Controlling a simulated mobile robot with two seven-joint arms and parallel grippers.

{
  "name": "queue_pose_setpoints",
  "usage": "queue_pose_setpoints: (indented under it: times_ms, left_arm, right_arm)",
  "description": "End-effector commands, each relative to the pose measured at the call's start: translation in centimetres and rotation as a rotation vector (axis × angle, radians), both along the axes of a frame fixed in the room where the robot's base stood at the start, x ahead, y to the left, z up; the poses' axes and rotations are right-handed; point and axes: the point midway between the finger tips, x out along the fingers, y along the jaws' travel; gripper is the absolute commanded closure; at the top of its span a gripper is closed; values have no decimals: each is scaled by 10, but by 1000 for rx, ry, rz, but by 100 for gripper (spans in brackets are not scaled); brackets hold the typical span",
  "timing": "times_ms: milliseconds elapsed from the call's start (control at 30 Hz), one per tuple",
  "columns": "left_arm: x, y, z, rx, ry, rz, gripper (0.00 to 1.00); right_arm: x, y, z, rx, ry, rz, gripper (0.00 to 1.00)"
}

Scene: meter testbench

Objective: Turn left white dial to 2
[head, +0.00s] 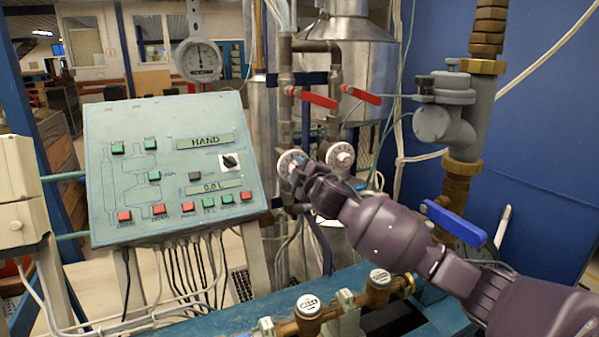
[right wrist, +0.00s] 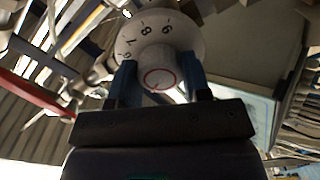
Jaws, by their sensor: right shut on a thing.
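The left white dial (head: 290,162) is on a vertical pipe just right of the control panel. My right gripper (head: 299,174) is at it, covering part of its face in the head view. In the right wrist view the dial (right wrist: 131,45) shows a white numbered disc with a raised round knob. My right gripper's two blue fingers (right wrist: 158,84) stand on either side of that knob, shut on it. The digits 6, 8 and others show on the disc; I cannot tell which setting it points to. My left gripper is not in view.
A second white dial (head: 340,156) is close by on the right. Red-handled valves (head: 318,99) are above both dials. The control panel (head: 170,165) stands to the left. A blue valve handle (head: 453,222) lies behind my right arm.

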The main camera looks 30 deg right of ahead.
Motion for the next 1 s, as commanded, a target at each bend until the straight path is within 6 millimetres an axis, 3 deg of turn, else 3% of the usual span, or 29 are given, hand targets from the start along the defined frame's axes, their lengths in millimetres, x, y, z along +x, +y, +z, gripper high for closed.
queue_pose_setpoints:
  times_ms: [600, 1000]
  left_arm:
    - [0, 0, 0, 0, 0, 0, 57]
    - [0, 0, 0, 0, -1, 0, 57]
  right_arm:
    - [0, 0, 0, -548, 32, -1, 80]
    - [0, 0, 0, -728, 43, 0, 80]
